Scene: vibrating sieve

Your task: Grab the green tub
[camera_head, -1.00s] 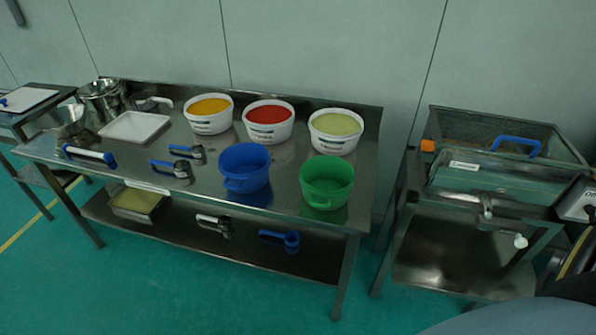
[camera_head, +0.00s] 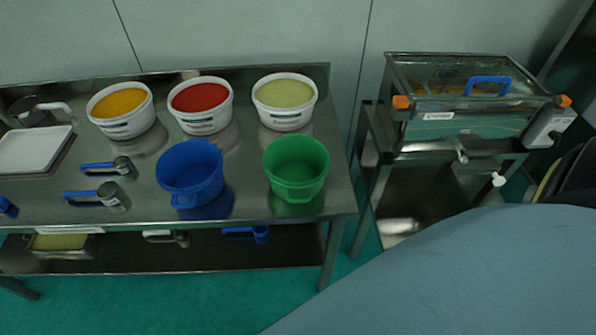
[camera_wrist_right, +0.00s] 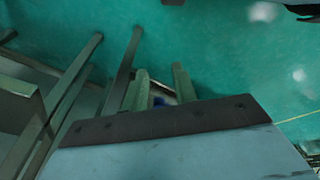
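The green tub (camera_head: 296,168) stands upright and empty on the steel table (camera_head: 340,190), near its right end. The blue tub (camera_head: 190,172) stands to its left, apart from it. Neither gripper shows in the head view. In the right wrist view, two pale fingers of my right gripper (camera_wrist_right: 162,88) stick out past a dark plate with a gap between them. My left gripper is out of view.
White buckets with yellow (camera_head: 122,110), red (camera_head: 202,105) and pale green-yellow (camera_head: 285,101) contents stand behind the tubs. Scoops (camera_head: 105,195) and a white tray (camera_head: 35,148) lie left. The sieve machine (camera_head: 465,105) stands right, across a gap. A lower shelf (camera_head: 200,255) runs underneath.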

